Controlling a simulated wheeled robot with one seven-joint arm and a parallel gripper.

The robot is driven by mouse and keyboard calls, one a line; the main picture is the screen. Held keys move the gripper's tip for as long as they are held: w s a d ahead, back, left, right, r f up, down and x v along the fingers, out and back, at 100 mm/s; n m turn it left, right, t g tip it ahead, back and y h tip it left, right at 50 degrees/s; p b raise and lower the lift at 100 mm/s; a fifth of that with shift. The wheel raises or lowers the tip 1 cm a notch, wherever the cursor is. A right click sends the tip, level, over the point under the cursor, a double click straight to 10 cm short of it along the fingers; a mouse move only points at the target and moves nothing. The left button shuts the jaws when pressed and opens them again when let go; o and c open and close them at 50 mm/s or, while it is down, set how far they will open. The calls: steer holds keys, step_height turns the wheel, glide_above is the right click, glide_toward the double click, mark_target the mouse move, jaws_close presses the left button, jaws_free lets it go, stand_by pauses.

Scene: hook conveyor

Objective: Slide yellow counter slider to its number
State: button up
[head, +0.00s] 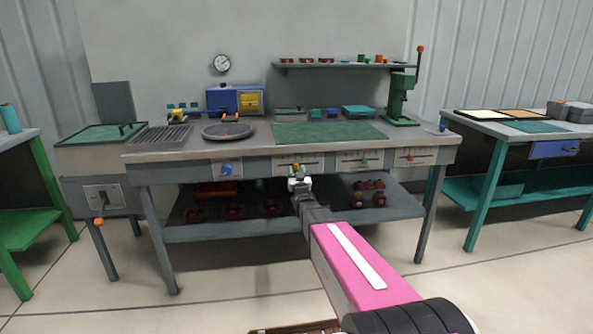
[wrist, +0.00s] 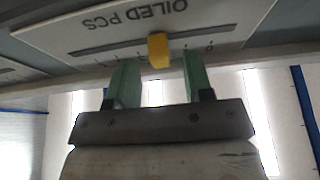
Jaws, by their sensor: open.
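The yellow counter slider (wrist: 157,50) sticks out from a pale panel (wrist: 90,38) that reads "OILED PCS", upside down in the wrist view. A row of small scale marks runs along the slider's track, with a 0 toward the right; the other digits are too small to read surely. My gripper (wrist: 159,62) is open, with one green finger on each side of the slider's near end and gaps visible on both sides. In the head view, my gripper (head: 299,182) is at the bench front, just below this panel (head: 285,162), and the slider (head: 296,166) is small there.
Neighbouring front panels carry a blue knob (head: 227,170), a green slider (head: 364,160) and a red slider (head: 411,156). The grey bench top (head: 255,143) overhangs the panels. A lower shelf (head: 240,230) with dark red parts lies beneath my gripper.

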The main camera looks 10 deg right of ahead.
mark_target(281, 163)
steer(key=shift+x, duration=0.85)
jaws_close()
steer(key=shift+a, duration=3.2)
jaws_free()
steer(key=shift+a, duration=0.1)
